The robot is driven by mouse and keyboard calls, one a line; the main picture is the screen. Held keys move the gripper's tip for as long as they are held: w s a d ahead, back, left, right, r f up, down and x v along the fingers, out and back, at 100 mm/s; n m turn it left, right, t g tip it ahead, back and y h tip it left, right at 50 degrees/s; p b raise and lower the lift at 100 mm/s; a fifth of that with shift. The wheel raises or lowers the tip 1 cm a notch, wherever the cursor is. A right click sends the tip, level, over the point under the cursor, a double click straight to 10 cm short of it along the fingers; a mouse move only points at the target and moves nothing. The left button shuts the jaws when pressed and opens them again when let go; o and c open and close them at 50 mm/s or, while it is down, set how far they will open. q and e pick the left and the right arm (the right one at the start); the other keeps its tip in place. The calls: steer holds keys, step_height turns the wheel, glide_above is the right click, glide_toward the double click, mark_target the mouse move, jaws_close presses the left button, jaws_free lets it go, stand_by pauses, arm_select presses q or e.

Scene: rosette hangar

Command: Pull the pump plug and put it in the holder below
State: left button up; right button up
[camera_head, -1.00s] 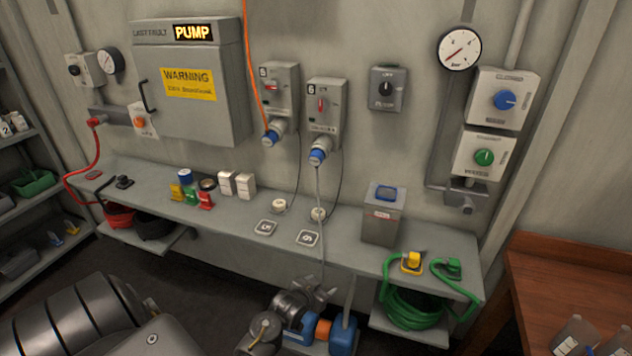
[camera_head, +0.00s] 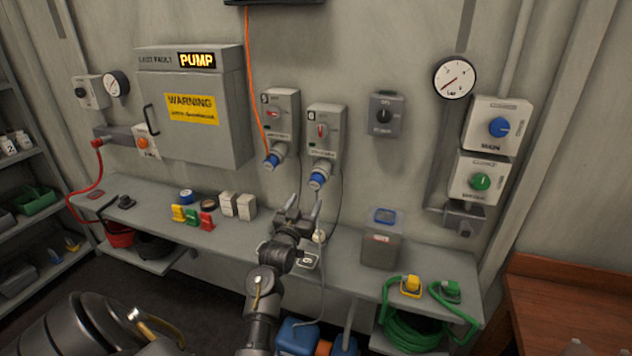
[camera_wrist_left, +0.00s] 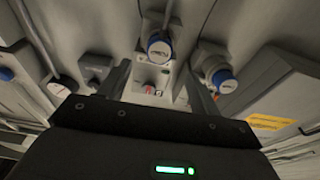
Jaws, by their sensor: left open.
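Two grey wall sockets, 5 (camera_head: 281,117) and 6 (camera_head: 324,132), each hold a blue-ended plug. Socket 6's plug (camera_head: 319,180) has a grey cable hanging down towards a blue machine (camera_head: 297,336); it also shows in the wrist view (camera_wrist_left: 159,48). Socket 5's plug (camera_head: 275,158) has an orange cable going up; it shows at the right in the wrist view (camera_wrist_left: 224,80). Below, a round pale holder (camera_head: 320,236) stands on the shelf by label 6 (camera_head: 307,261). My left gripper (camera_head: 304,207) is open and empty, pointing up below socket 6's plug, apart from it. My right gripper is out of view.
The grey shelf (camera_head: 350,283) runs along the wall. A grey bin (camera_head: 382,246) stands right of the holders; small coloured blocks (camera_head: 191,217) and white blocks stand left. A PUMP switch (camera_head: 385,115) is right of the sockets. A thin black cord hangs near the gripper.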

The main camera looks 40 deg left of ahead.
mark_target(315, 186)
arm_select(q)
steer(key=shift+w, duration=0.1)
steer(key=b+x, duration=0.3)
steer(key=x, duration=0.4)
steer(key=shift+f, duration=0.15)
steer(key=shift+b+x, duration=0.55)
steer(key=shift+x, duration=0.4)
stand_by(0.5)
steer(key=c, duration=1.3)
steer(key=shift+p, duration=0.35)
steer(key=shift+d, duration=0.1)
